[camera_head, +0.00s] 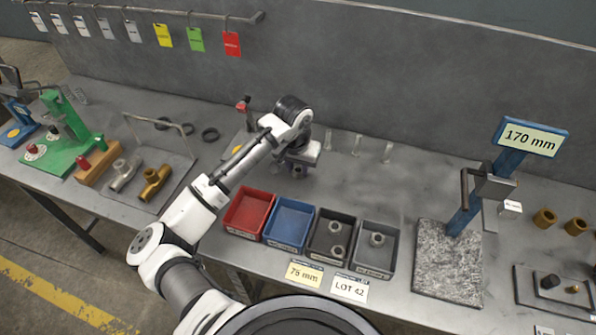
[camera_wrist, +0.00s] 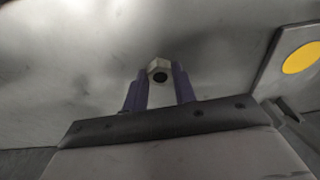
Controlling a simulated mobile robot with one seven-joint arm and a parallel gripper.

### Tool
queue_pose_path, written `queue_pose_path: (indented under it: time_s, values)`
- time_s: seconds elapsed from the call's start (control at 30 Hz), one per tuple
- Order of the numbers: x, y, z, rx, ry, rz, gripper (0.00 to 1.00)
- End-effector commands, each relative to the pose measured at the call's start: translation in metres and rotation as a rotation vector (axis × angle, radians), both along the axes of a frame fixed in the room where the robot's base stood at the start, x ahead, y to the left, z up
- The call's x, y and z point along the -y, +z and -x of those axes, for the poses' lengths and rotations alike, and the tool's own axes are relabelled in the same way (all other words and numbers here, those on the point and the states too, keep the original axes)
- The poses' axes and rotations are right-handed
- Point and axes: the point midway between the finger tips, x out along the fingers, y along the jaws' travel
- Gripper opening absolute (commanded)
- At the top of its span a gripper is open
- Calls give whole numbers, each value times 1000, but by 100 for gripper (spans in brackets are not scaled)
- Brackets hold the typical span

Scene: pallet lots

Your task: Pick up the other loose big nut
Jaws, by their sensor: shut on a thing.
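My gripper (camera_head: 297,166) is over the table behind the coloured bins. In the wrist view my gripper (camera_wrist: 160,88) has its two dark fingers shut on a metallic big nut (camera_wrist: 158,68), which sits between the fingertips with its dark hole showing. In the head view the held nut (camera_head: 299,172) is small below the fingers. Whether it touches the table or hangs just above it I cannot tell. Nut-like pieces (camera_head: 336,226) also lie in the black bin, and one (camera_head: 377,239) lies in the grey bin.
A red bin (camera_head: 232,215), a blue bin (camera_head: 278,240), a black bin (camera_head: 319,252) and a grey bin (camera_head: 364,262) stand in a row at the front. A granite plate (camera_head: 430,265) with a 170 mm gauge is right. Clear glass pieces (camera_head: 357,146) stand behind. The table right of my gripper is clear.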

Motion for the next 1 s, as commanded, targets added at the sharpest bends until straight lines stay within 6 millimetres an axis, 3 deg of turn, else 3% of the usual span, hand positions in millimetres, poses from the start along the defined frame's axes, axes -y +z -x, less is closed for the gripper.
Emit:
queue_pose_path:
  time_s: [0.37, 0.57, 0.67, 1.0]
  values:
    - [0, 3, 0, 1, 0, -1, 4]
    - [0, 21, -1, 3, 0, 1, 4]
    - [1, 42, -1, 5, -1, 0, 4]
    - [-1, 148, -1, 6, -1, -5, 4]
